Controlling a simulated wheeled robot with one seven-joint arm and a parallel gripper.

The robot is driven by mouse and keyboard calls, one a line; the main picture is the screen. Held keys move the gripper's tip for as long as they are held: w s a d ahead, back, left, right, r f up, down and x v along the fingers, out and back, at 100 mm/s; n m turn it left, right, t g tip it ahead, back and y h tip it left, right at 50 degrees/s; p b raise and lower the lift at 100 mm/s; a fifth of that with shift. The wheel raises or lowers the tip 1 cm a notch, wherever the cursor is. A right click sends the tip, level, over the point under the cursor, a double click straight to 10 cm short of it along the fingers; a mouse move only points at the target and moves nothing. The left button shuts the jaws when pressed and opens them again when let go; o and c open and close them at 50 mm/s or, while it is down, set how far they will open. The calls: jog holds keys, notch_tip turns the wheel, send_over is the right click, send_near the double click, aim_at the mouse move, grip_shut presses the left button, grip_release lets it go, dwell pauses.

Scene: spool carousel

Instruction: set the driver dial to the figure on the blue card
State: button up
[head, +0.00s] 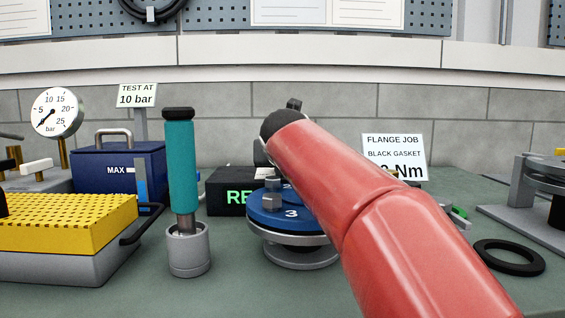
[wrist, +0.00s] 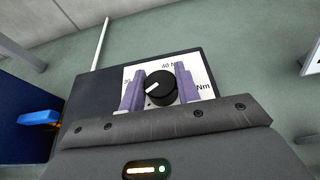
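The black dial knob (wrist: 161,88) with a white pointer sits on a white scale plate (wrist: 203,80) on a dark box. Its pointer is tilted toward the upper right or lower left. Part of the scale shows "40" and "Nm"; my fingers cover other figures. My gripper (wrist: 160,80) has its two purple fingers on either side of the knob, very close. I cannot tell whether they touch it. In the head view a white card (head: 394,145) reads "FLANGE JOB, BLACK GASKET"; my red arm hides the first digit of its Nm figure. No blue card is evident.
A teal-handled tool (head: 180,160) stands in a grey cup (head: 188,250). A black ring (head: 509,257) lies right.

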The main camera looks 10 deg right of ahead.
jog(key=shift+c, duration=1.1)
jog(key=shift+m+h, duration=0.3)
jog(key=shift+a+m+g+h+p, duration=0.1)
jog(key=shift+m+g+h+p, duration=0.25)
jog(key=shift+m+h, duration=0.3)
jog(key=m+g+h+p, duration=0.1)
jog(key=m+h, duration=0.1)
jog(key=shift+r+h+p, duration=0.15)
jog(key=shift+h+p, duration=0.2)
jog(key=shift+p, duration=0.05)
jog(key=shift+m+g+h+p, duration=0.8)
jog(key=shift+m+h, duration=0.2)
jog(key=shift+m, duration=0.15)
jog(key=shift+m+g+h, duration=0.5)
jog(key=shift+m+g, duration=0.05)
jog(key=shift+m, duration=0.15)
